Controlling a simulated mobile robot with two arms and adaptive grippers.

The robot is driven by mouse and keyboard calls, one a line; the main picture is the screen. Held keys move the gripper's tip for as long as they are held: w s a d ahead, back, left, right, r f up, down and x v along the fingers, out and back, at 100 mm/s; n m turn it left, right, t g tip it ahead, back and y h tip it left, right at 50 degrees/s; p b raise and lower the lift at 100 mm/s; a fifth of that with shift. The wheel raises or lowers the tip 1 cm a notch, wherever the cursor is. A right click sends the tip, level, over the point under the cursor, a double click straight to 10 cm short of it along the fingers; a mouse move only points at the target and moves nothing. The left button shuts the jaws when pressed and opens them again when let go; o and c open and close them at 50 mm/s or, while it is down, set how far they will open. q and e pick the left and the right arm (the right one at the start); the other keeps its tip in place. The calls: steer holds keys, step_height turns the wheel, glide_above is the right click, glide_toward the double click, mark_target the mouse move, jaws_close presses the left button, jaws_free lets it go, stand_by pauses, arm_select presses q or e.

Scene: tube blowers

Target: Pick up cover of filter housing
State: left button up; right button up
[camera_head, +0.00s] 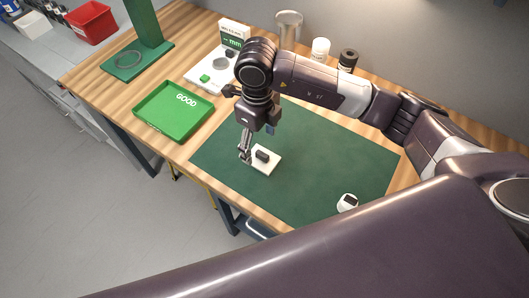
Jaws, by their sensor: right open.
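A white square plate (272,164) lies on the green mat (300,172), with a small dark block (262,155) on it. The cover of the filter housing may be among these parts, but they are too small to tell for sure. A small white part with a dark top (348,202) stands apart near the mat's front right. My right gripper (244,157) points down at the left edge of the white plate, beside the dark block. It is open, and whether it touches the plate is unclear. My left gripper is not in view.
A green tray marked GOOD (150,123) lies left of the mat. Behind it are a white device with a green display (215,72) and a green stand (132,68). A clear jar (289,22), a white bottle (320,50) and a dark bottle (347,60) stand at the back.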

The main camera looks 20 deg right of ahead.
mark_target(262, 153)
steer(key=f, duration=0.1)
steer(key=f+p, duration=0.2)
steer(key=shift+s+d, duration=0.3)
steer(key=shift+s, duration=0.1)
step_height(262, 153, down, 2)
steer(key=shift+w+d+f+p, duration=0.1)
steer(key=shift+w+f+p, duration=0.05)
steer(key=shift+f+p, duration=0.15)
steer(key=c, duration=1.2)
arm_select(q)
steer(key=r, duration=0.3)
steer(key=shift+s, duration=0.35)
arm_select(e)
steer(key=shift+c, duration=0.5)
steer(key=shift+r, duration=0.15)
